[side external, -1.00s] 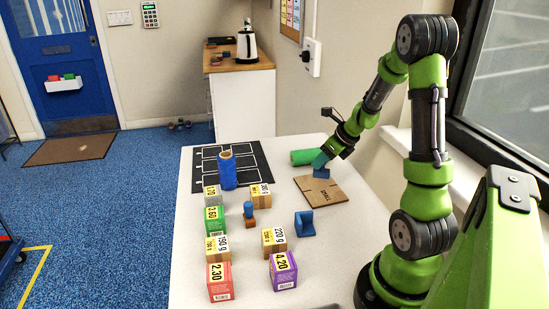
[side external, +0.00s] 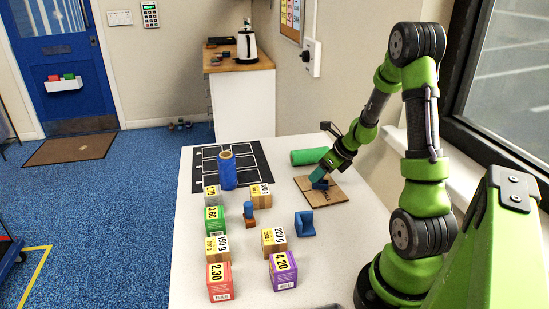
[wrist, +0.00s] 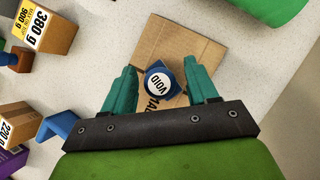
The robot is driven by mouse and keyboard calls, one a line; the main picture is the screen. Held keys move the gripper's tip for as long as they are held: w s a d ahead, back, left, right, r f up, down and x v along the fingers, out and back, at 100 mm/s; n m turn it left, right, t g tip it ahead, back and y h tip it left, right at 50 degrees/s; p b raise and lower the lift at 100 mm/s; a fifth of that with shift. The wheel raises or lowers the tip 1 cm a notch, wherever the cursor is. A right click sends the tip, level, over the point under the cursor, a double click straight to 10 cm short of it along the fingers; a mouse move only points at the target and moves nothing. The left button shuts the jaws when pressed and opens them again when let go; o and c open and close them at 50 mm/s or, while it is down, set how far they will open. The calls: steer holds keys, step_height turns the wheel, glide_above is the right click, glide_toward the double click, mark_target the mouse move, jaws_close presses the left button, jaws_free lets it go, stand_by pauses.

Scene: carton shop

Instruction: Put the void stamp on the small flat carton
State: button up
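The void stamp (wrist: 161,84), dark blue with a round white top lettered VOID, shows between my fingers in the wrist view. In the side view the stamp (side external: 320,185) is at the small flat carton (side external: 335,193), a brown cardboard sheet with printed lettering; the carton (wrist: 180,42) lies flat under it in the wrist view. My gripper (wrist: 161,64) has its teal fingers on either side of the stamp, with a narrow gap at the left finger; it looks open. My gripper (side external: 318,173) is low over the carton in the side view. The stamp's underside is hidden.
A green cylinder (side external: 309,156) lies behind the carton. A blue angled block (side external: 304,224), another stamp (side external: 249,214) and several labelled boxes, one purple (side external: 283,271), stand nearer. A blue roll (side external: 227,171) stands on a black marked mat (side external: 205,158).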

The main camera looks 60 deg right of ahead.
steer(key=shift+r, duration=0.2)
steer(key=d+v, duration=0.1)
steer(key=v, duration=1)
steer(key=w+a+r+n+y, duration=0.15)
steer(key=a+r+n, duration=0.25)
steer(key=a+n, duration=0.5)
steer(key=w+a+r+n+y, duration=0.1)
steer(key=w+a+r+n, duration=0.25)
steer(key=a+n, duration=0.55)
steer(key=s+a+r+n, duration=0.1)
steer(key=s+a+n, duration=0.2)
steer(key=a+n, duration=0.3)
steer(key=s+a+r+n, duration=0.2)
steer(key=s+a+n, duration=0.1)
steer(key=a+n, duration=0.4)
steer(key=shift+a+n+t, duration=0.2)
steer(key=shift+n+t, duration=0.1)
steer(key=shift+n, duration=0.7)
